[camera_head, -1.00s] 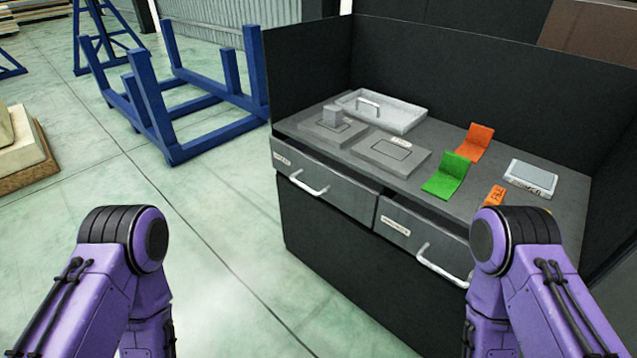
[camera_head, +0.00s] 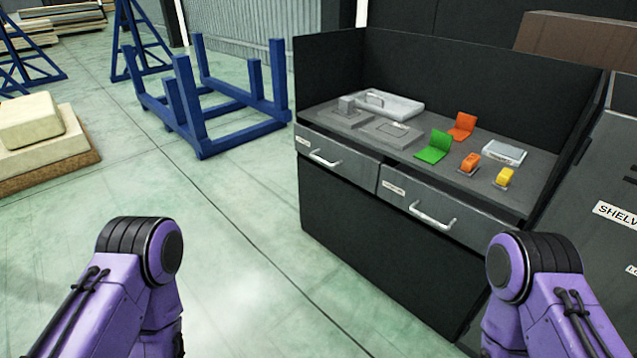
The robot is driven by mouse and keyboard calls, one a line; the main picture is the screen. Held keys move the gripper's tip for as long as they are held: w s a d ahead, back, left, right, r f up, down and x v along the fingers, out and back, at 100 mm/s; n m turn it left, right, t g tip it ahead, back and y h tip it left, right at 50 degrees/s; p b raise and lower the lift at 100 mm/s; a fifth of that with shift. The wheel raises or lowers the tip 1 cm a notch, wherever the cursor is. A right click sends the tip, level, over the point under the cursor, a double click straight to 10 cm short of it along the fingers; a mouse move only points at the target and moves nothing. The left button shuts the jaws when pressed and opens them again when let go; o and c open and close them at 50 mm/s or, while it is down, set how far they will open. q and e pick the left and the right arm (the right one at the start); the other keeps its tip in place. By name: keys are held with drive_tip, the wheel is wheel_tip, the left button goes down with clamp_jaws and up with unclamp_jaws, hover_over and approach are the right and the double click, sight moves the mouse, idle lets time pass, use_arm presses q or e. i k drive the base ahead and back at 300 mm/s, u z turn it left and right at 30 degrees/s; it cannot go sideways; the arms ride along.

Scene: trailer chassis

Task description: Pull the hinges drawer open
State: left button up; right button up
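A dark workbench cabinet (camera_head: 380,225) stands right of centre with two grey drawers side by side below its top. The left drawer (camera_head: 345,161) has a small label and a white bar handle (camera_head: 324,159). The right drawer (camera_head: 418,201) also has a label and a white bar handle (camera_head: 432,217). The labels are too small to read, so I cannot tell which is the hinges drawer.
On the bench top lie a grey tray (camera_head: 405,107), grey blocks, a green hinge (camera_head: 434,147), an orange hinge (camera_head: 462,126) and small orange and yellow pieces. A blue frame (camera_head: 215,120) stands behind left. A shelving unit (camera_head: 600,215) is at right. The floor in front is clear.

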sight(357, 163)
drive_tip(key=u, duration=0.9)
drive_tip(key=i, duration=0.95)
drive_tip(key=z, duration=0.9)
drive_tip(key=i, duration=0.75)
drive_tip(key=z, duration=0.75)
